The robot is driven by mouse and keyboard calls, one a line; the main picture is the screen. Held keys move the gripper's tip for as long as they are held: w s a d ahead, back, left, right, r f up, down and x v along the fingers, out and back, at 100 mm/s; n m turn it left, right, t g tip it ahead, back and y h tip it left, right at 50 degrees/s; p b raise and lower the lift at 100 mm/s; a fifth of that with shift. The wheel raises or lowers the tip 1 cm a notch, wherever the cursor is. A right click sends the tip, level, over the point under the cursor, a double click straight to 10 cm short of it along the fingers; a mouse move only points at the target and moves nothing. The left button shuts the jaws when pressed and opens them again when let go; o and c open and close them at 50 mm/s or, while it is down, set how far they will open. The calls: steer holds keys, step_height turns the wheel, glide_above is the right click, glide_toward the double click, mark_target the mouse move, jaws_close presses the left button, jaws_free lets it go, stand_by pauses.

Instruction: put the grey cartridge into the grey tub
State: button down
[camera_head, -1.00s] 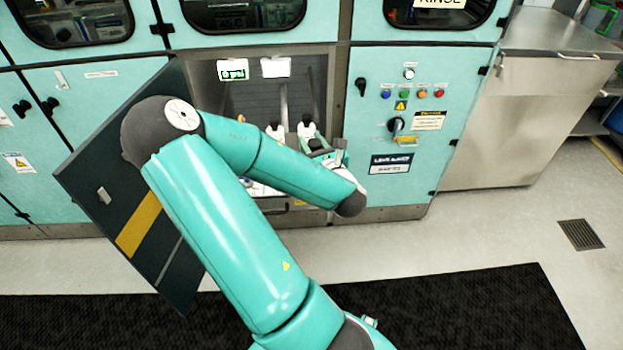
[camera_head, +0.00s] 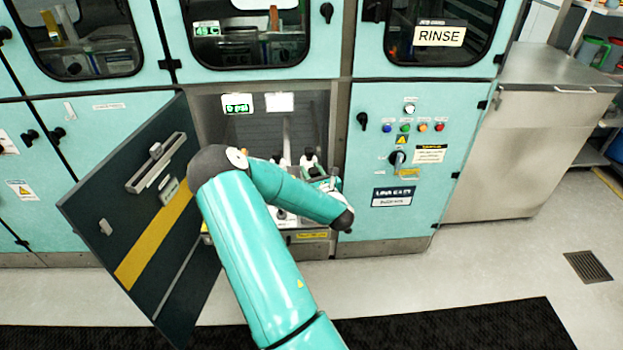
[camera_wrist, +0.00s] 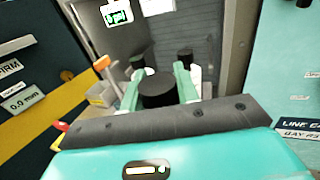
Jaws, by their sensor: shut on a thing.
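My gripper (camera_wrist: 160,88) is shut on a dark-topped cartridge (camera_wrist: 158,91), with one teal finger on each side of it. The cartridge's body is hidden below its round top, so I cannot tell its colour. My gripper is in front of the open cabinet bay, and in the head view my own arm mostly hides it. A small greyish bin (camera_wrist: 101,94) sits inside the bay, left of my gripper in the wrist view. I cannot tell whether it is the grey tub.
Two white items with black tops, one left (camera_head: 285,160) and one right (camera_head: 308,157), stand in the bay beyond my gripper. The open dark door (camera_head: 135,225) bounds the left side. A teal control panel (camera_head: 405,165) bounds the right. Clear floor (camera_head: 480,270) lies at the right.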

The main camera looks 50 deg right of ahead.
steer(key=shift+w+f, duration=0.1)
steer(key=shift+f, duration=1.5)
steer(key=shift+d, duration=0.1)
steer(key=shift+f, duration=0.2)
steer(key=c, duration=1)
jaws_free()
steer(key=shift+c, duration=0.2)
